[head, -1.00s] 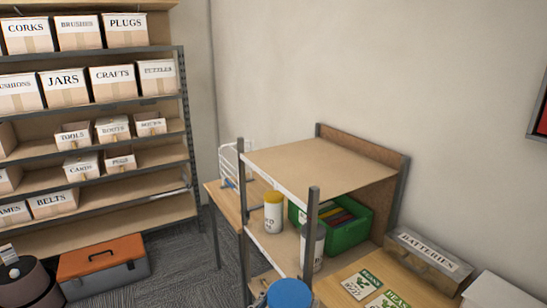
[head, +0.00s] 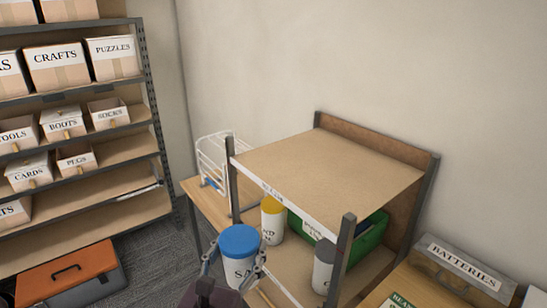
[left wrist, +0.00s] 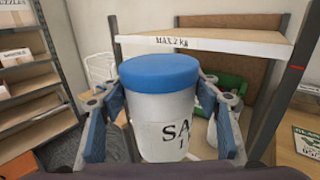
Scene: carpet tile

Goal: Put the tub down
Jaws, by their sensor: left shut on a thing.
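The tub (head: 239,258) is white with a blue lid and a partly hidden label starting "SA". My left gripper (head: 235,270) is shut on its sides and holds it upright in front of the small shelf unit. In the left wrist view the tub (left wrist: 165,110) fills the middle between the two fingers of the gripper (left wrist: 163,118). The tub's base is hidden, so I cannot tell what is directly under it. My right gripper is not in view.
The shelf unit (head: 320,170) has an upper board marked "MAX 2 KG". Its lower level holds a yellow-lidded tub (head: 272,222), a green crate (head: 368,238) and a grey-white container (head: 323,268). A white wire rack (head: 213,165) stands behind left. A post (head: 342,255) rises at the front.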

